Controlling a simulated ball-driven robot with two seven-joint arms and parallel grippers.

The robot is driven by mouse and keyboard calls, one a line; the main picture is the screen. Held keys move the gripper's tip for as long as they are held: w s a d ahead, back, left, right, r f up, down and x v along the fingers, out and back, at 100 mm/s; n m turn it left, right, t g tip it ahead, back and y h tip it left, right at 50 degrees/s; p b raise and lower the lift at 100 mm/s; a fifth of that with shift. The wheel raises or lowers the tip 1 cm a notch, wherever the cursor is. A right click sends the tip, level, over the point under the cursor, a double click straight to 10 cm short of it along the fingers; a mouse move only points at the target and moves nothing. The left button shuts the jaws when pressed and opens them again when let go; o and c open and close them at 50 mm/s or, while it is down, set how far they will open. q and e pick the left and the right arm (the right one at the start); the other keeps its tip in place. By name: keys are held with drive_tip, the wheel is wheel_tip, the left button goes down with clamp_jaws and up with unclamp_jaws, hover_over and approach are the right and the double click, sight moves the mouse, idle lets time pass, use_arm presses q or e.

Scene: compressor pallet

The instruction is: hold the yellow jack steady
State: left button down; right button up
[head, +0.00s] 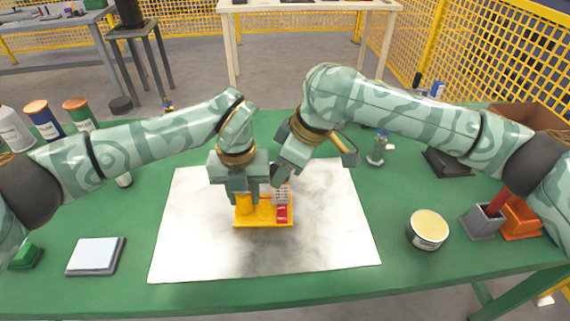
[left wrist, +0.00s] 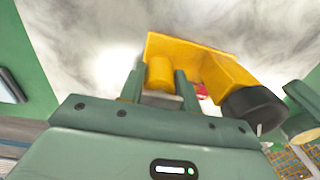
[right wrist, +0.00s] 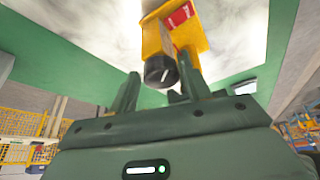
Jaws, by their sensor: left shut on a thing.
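The yellow jack (head: 258,216) stands on the white sheet in the middle of the table. It has a red part on its right side in the head view. It also shows in the left wrist view (left wrist: 190,48) and, with a black round end, in the right wrist view (right wrist: 155,40). My left gripper (head: 243,200) is shut on a yellow upright part of the jack, between its fingers in the left wrist view. My right gripper (right wrist: 158,78) is open, its fingers apart close to the jack's black end. In the head view its fingertips are partly hidden.
The white marbled sheet (head: 190,240) is clear around the jack. A round tin (head: 429,230), grey and orange holders (head: 483,221) and a black tray (head: 447,162) stand to the right. A pale square pad (head: 95,256) and several cans (head: 80,112) are to the left.

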drive_tip(key=shift+o, duration=0.7)
drive_tip(key=shift+r, duration=0.1)
drive_tip(key=v, duration=1.1)
drive_tip(key=shift+d+r, duration=0.25)
drive_tip(key=shift+r, duration=0.1)
drive_tip(key=a+f+n, duration=0.1)
drive_tip(key=f, duration=0.2)
drive_tip(key=w+a+f+n+g, duration=0.1)
drive_tip(key=a+f+n, duration=0.1)
drive_tip(key=f, duration=0.2)
drive_tip(key=w+a+f+n+g, duration=0.1)
drive_tip(key=a+f+n, duration=0.1)
drive_tip(key=f, duration=0.2)
drive_tip(key=shift+w+y, duration=0.2)
drive_tip(key=shift+y, duration=0.1)
